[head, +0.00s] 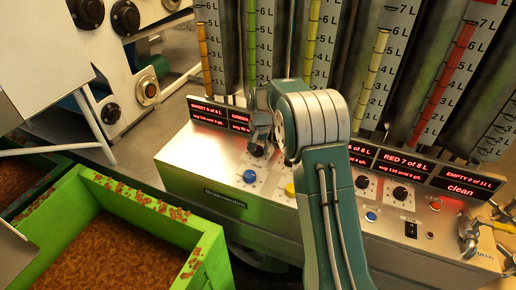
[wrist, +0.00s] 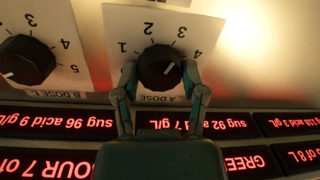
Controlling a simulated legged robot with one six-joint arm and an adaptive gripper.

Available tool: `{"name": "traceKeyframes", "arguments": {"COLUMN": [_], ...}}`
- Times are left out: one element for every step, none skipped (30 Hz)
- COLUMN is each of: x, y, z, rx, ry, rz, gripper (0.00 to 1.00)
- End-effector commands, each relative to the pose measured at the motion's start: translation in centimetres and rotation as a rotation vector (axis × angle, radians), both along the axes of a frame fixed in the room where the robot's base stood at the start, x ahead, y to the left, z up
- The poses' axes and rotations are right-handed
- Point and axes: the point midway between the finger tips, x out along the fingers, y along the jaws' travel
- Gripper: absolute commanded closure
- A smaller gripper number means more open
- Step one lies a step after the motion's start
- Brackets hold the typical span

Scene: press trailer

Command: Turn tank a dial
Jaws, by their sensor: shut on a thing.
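The tank A dial is a round black knob (wrist: 160,67) on a white scale plate marked "A DOSE L", upside down in the wrist view. A short white mark shows on its face, toward the lower right there. My gripper (wrist: 160,76) has one finger on each side of the knob and is shut on it. In the head view the dial (head: 256,150) is partly hidden below my gripper (head: 260,134), at the left part of the silver control panel (head: 215,150).
The B dose dial (wrist: 26,62) is close beside it. A blue button (head: 249,176) and a yellow knob (head: 290,189) are on the panel. Red displays (head: 460,187) line its back edge, below graduated tubes. A green crate (head: 205,240) stands at front left.

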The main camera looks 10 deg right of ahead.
Motion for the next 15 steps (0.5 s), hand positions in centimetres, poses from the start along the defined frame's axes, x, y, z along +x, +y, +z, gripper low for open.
{"name": "traceKeyframes", "arguments": {"x": [-0.27,-0.27,-0.27,-0.25,-0.23,-0.22,-0.21,-0.2,-0.2,-0.19,-0.18,-0.17,-0.16,-0.15,-0.15], "y": [0.1,0.1,0.1,0.09,0.09,0.07,0.07,0.06,0.05,0.05,0.04,0.03,0.03,0.02,0.02], "z": [-0.5,-0.5,-0.48,-0.45,-0.41,-0.36,-0.31,-0.27,-0.23,-0.2,-0.18,-0.15,-0.13,-0.12,-0.08], "rx": [0.001,0.001,0.001,0.002,0.001,0.001,0.001,0.001,0.001,0.001,0.0,0.001,0.001,0.001,0.0], "ry": [0.013,0.013,0.012,0.011,0.01,0.009,0.009,0.007,0.006,0.006,0.005,0.005,0.004,0.004,0.003], "rz": [0.001,0.001,0.001,0.001,0.002,0.002,0.001,0.001,0.001,0.001,0.001,0.001,0.001,0.001,0.001], "gripper": [0.93,0.36,0.19,0.1,0.1,0.1,0.1,0.1,0.1,0.1,0.1,0.1,0.1,0.1,0.1]}}
